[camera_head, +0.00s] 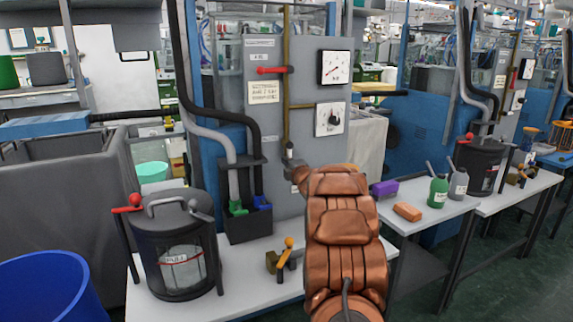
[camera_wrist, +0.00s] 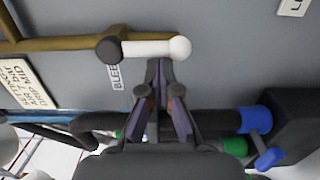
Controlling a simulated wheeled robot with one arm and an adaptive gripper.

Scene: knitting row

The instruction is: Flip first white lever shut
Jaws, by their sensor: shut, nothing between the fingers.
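The white lever (camera_wrist: 148,49) shows in the wrist view with a dark round hub (camera_wrist: 109,49) at its left end and a white ball at its right end. It lies in line with the brown pipe (camera_wrist: 55,44), over a grey panel with a label partly reading "BLEE". My gripper (camera_wrist: 160,66) is shut and empty, its fingertips just below the lever's middle in the picture; I cannot tell whether they touch it. In the head view my copper arm reaches to the lower end of the vertical pipe (camera_head: 286,95) and hides most of the lever there.
A red lever (camera_head: 272,70) and two dials (camera_head: 335,67) are on the panel (camera_head: 300,60). Below are hoses with green (camera_head: 237,207) and blue (camera_head: 262,203) ends in a dark box. A black pot (camera_head: 180,245) and a small yellow-handled valve (camera_head: 284,257) stand on the white table.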

